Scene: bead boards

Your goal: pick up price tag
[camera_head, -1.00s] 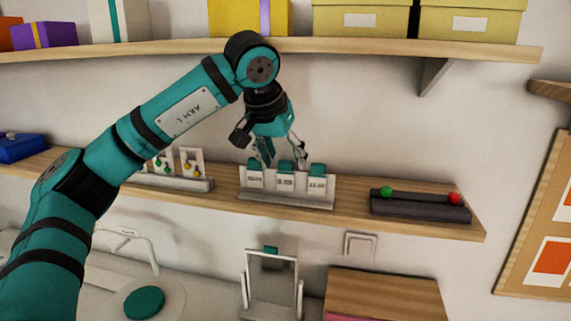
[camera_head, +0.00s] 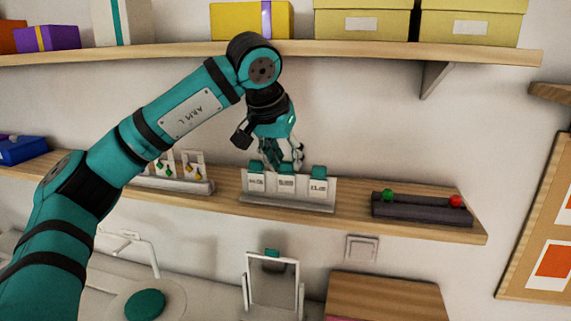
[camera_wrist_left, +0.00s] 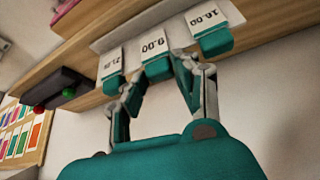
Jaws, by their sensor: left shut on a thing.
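Three white price tags with teal tops stand in a row in a pale holder (camera_head: 288,204) on the lower shelf. The middle price tag (camera_head: 286,184) is under my left gripper (camera_head: 284,164). In the left wrist view this middle tag (camera_wrist_left: 154,45) shows upside-down print like 9.00, and my left gripper (camera_wrist_left: 158,74) is shut on its teal top, one finger on each side. The tag still sits in line with its neighbours in the holder. The left tag (camera_head: 256,183) and the right tag (camera_head: 318,186) stand close beside it. My right gripper is not in view.
On the shelf, a dark tray (camera_head: 421,209) with a green and a red bead is to the right, and a stand with earring cards (camera_head: 188,164) to the left. The upper shelf (camera_head: 350,48) holds boxes. A mirror (camera_head: 272,282) stands below.

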